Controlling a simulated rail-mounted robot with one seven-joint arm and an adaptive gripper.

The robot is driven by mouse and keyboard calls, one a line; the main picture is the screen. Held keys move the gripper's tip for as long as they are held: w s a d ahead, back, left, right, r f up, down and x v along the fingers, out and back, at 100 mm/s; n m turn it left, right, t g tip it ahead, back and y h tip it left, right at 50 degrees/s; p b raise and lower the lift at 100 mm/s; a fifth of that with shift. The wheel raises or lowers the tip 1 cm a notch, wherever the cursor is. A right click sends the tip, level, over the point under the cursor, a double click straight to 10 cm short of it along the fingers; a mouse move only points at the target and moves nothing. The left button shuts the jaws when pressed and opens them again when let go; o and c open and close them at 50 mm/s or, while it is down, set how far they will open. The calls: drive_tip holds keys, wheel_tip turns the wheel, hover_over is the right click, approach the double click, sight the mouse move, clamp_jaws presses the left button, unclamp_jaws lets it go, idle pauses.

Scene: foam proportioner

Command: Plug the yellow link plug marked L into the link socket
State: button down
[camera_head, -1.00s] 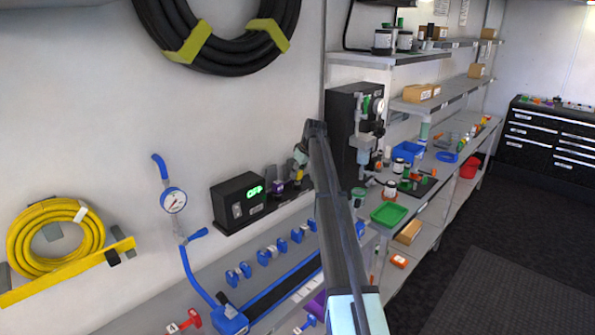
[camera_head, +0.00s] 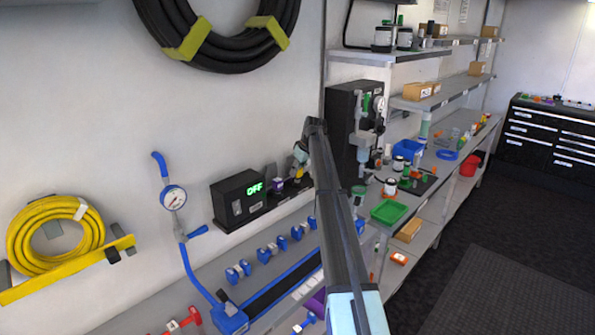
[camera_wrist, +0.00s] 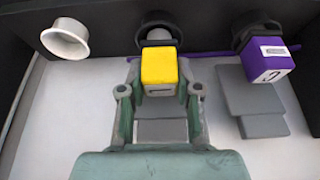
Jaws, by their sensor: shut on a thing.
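In the head view my gripper (camera_head: 301,156) is small, beside the black box on the wall.
A purple plug (camera_wrist: 268,62) sits at a dark round fitting to the right. A white open ring (camera_wrist: 66,38) is to the left. Grey stepped blocks (camera_wrist: 252,97) lie below the purple plug. The black box (camera_head: 238,198) shows a green OFF display.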

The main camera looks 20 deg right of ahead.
drive_tip(key=shift+f+b, duration=0.3)
drive_tip(key=shift+f, duration=0.3)
idle(0.7)
drive_tip(key=c, duration=1.1)
unclamp_jaws()
drive_tip(key=p+v, duration=0.3)
drive_tip(key=v, duration=0.8)
